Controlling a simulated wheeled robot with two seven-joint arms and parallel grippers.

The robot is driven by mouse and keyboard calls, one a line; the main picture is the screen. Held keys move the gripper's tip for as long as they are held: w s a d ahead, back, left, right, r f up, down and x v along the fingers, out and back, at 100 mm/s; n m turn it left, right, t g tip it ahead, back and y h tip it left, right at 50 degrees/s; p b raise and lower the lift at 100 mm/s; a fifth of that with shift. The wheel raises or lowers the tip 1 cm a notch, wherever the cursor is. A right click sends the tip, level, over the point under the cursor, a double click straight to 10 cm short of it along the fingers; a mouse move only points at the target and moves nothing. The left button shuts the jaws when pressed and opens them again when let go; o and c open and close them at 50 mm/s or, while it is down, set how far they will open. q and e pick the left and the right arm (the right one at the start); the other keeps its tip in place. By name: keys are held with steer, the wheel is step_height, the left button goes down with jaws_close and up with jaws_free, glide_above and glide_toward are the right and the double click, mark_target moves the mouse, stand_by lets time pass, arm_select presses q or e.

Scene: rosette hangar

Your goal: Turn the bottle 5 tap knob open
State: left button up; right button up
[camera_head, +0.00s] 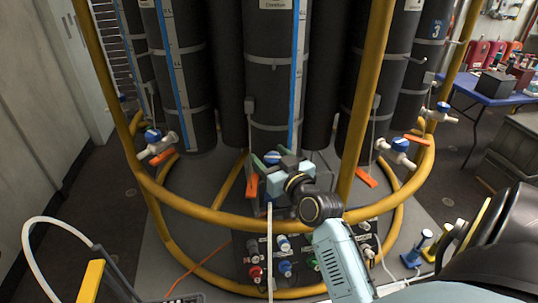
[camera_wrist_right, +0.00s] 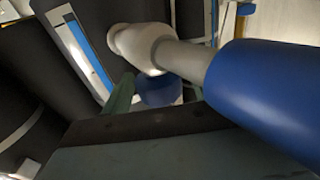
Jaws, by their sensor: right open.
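My right gripper (camera_head: 272,166) is at the foot of the middle bottle (camera_head: 266,80), in front of its tap. Its jaws are open, with a green finger to the left and the grey gripper body to the right. A blue tap knob (camera_head: 272,157) shows between the fingers. In the right wrist view, the blue knob (camera_wrist_right: 160,91) sits between the fingertips, under a white valve body (camera_wrist_right: 145,45); I cannot tell whether the fingers touch it. The gripper hides most of this tap. I cannot read a number 5 on any bottle. My left gripper is not in view.
A yellow tubular rail (camera_head: 230,219) curves around the bottles, with upright posts. Other blue-knobbed taps stand at left (camera_head: 153,135) and right (camera_head: 400,144). A panel of coloured connectors (camera_head: 285,268) lies below my gripper. A blue table (camera_head: 490,88) is at the far right.

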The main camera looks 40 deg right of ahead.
steer(key=shift+w+d, duration=0.1)
steer(key=shift+w, duration=0.3)
steer(key=c, duration=1)
